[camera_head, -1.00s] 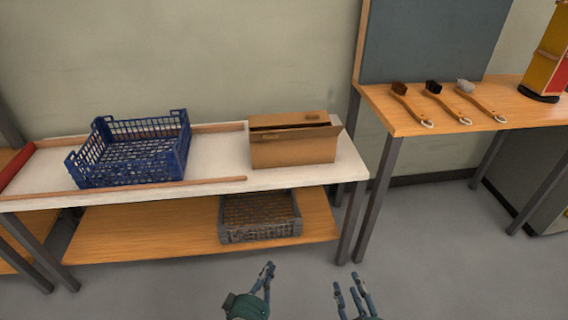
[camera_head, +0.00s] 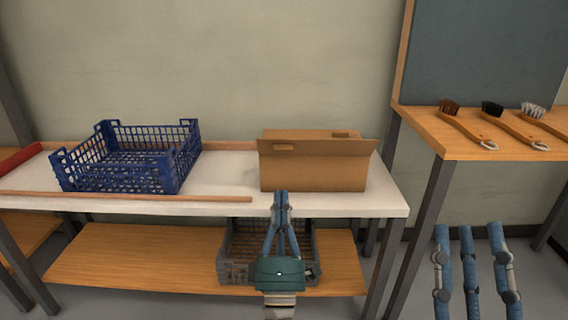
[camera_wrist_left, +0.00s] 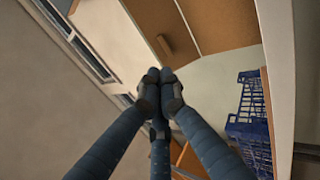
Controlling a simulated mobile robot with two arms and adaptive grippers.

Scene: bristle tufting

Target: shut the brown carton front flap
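The brown carton (camera_head: 312,176) stands on the white tabletop near its right end. Its front flap (camera_head: 330,147) runs along the top front edge, slanting up and outward, not lying flat on the top. A hand slot shows in it at left. Another flap (camera_head: 312,133) with a slot shows behind it. My left gripper (camera_head: 281,194) is in front of the carton's lower front, fingers together and nothing visible between them; contact is unclear. The left wrist view shows its fingertips (camera_wrist_left: 160,80) together below the carton (camera_wrist_left: 228,22). My right gripper (camera_head: 468,230) is open and empty at lower right.
A blue crate (camera_head: 125,183) stands left of the carton, between wooden rails (camera_head: 120,196). A dark crate (camera_head: 240,262) sits on the lower shelf (camera_head: 140,262). At right, a wooden table (camera_head: 445,140) holds several brushes (camera_head: 463,122). The tabletop just left of the carton is clear.

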